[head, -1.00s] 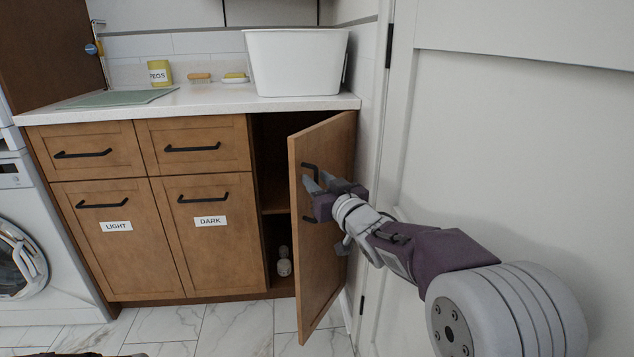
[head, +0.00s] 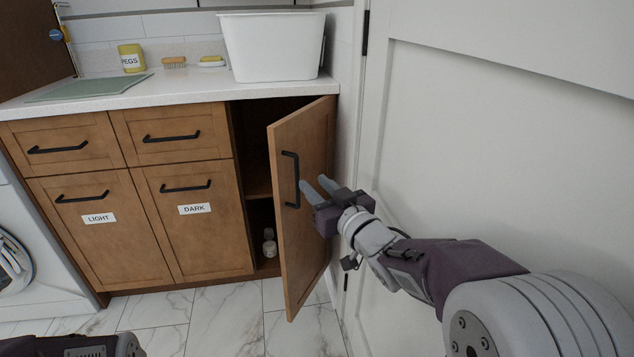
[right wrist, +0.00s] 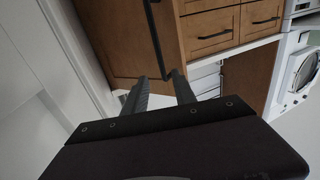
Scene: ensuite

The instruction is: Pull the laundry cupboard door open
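The laundry cupboard door (head: 308,220) is a brown wooden panel standing partly open, hinged on its right side. Its black vertical bar handle (head: 291,180) is clear of my fingers. My right gripper (head: 315,184) is open, with two grey fingers just right of the handle and apart from it. In the right wrist view the fingers (right wrist: 160,80) are spread with nothing held, and the dark handle (right wrist: 154,35) runs just beyond their tips. Of my left arm only a dark part shows at the bottom left; its fingers are out of view.
The open cupboard shows a shelf and pale bottles (head: 269,243) inside. Drawers and LIGHT and DARK fronts (head: 200,235) lie left, under a counter bearing a white tub (head: 272,48). A white door (head: 500,140) stands close on the right. The marble floor (head: 225,312) in front is clear.

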